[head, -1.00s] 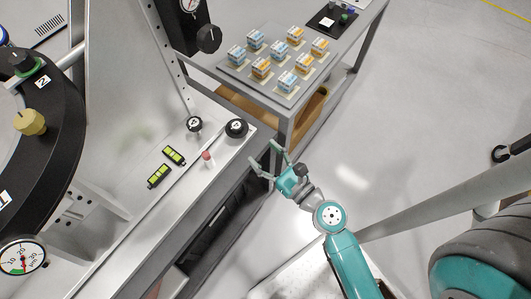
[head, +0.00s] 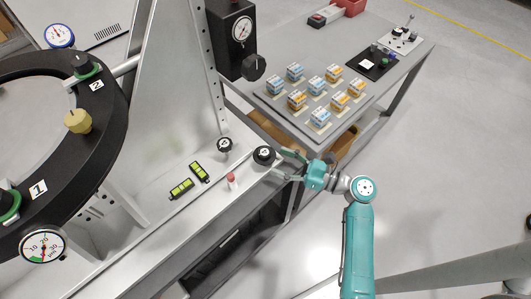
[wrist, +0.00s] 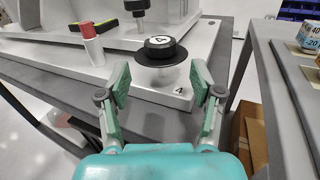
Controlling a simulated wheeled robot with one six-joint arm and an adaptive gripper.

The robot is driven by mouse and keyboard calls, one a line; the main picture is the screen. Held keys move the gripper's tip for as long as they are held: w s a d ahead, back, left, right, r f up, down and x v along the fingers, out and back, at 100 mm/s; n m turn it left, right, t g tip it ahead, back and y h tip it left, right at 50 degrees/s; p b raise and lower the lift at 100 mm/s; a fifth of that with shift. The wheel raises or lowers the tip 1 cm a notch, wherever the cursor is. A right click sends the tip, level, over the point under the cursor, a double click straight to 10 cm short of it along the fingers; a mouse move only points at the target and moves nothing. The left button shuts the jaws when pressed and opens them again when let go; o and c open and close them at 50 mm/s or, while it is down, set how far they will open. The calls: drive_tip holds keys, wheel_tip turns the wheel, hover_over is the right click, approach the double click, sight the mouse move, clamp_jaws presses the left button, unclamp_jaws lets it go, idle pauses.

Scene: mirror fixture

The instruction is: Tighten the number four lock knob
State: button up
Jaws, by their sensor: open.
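The number four lock knob (head: 264,154) is a round black knob with a white face at the right end of the fixture's light metal base. In the wrist view the knob (wrist: 160,47) shows a "4" on top and sits above a dark disc, with a "4" label on the plate beside it. My gripper (head: 284,165) is open just right of the knob in the head view. In the wrist view the fingers of my gripper (wrist: 161,82) are spread, with the knob ahead of and between them, apart from both fingertips. Nothing is held.
A red-capped pin (head: 231,180), another black knob (head: 224,145) and yellow-green levels (head: 181,188) stand left of the knob. The ring (head: 110,150) with numbered clamps is farther left. A grey table (head: 392,92) with small boxes stands behind.

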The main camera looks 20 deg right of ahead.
sight(265, 152)
drive_tip(key=d+n+g, duration=0.1)
drive_tip(key=d+n+g+y, duration=0.1)
drive_tip(key=d, duration=0.1)
drive_tip(key=d+r+g+y, duration=0.1)
drive_tip(key=shift+s+d+n, duration=0.3)
drive_tip(key=shift+s+n, duration=0.1)
drive_tip(key=shift+s+d+n+g+y, duration=0.25)
drive_tip(key=shift+d+n+g+y, duration=0.05)
drive_tip(key=shift+d+g, duration=0.1)
drive_tip(key=x, duration=1)
drive_tip(key=shift+w+a, duration=0.15)
drive_tip(key=shift+a, duration=0.2)
drive_tip(key=c, duration=1.2)
